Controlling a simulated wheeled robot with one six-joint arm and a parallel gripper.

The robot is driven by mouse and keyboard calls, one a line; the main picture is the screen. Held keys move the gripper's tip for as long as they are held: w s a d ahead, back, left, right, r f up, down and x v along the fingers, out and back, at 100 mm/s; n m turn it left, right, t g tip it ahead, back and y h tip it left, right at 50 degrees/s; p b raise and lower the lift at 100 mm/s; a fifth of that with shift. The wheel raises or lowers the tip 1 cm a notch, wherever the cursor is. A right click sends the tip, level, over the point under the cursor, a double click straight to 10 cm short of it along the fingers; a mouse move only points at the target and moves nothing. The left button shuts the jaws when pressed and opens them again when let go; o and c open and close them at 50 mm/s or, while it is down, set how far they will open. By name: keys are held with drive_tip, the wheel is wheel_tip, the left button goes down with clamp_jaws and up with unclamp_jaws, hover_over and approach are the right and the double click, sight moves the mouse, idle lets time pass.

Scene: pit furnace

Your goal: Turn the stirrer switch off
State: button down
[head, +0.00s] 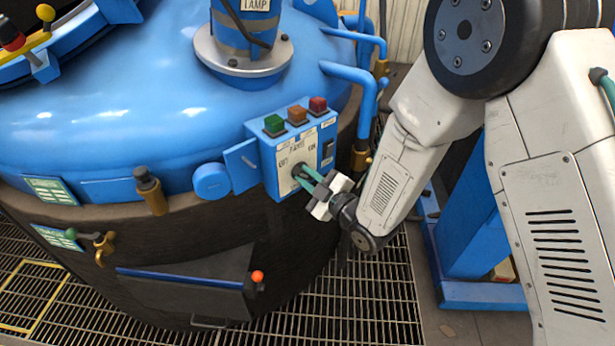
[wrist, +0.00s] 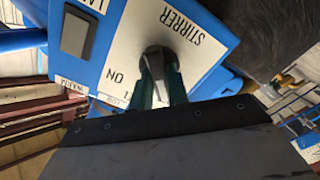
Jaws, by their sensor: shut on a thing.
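The stirrer switch is a dark rotary knob (wrist: 155,60) on a white plate in the wrist view, with "STIRRER" and "ON" printed beside it. The plate (head: 305,148) is on the face of a blue control box (head: 268,172) in the head view. My gripper (head: 303,178) reaches the box from the lower right. Its teal fingers (wrist: 160,82) are shut on the knob, one on each side. The fingers hide part of the knob and the plate, so I cannot tell exactly where it points.
Green (head: 274,124), orange (head: 297,114) and red (head: 318,105) buttons top the box. A rocker switch (head: 328,150) sits on its right side and shows in the wrist view (wrist: 76,34). The box is on a blue-domed furnace (head: 110,110) with pipes close by. Grating floor (head: 370,300) lies below.

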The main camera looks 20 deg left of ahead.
idle(0.4)
drive_tip(key=shift+n, duration=0.3)
drive_tip(key=c, duration=1.4)
unclamp_jaws()
drive_tip(key=shift+o, duration=0.2)
drive_tip(key=v, duration=0.8)
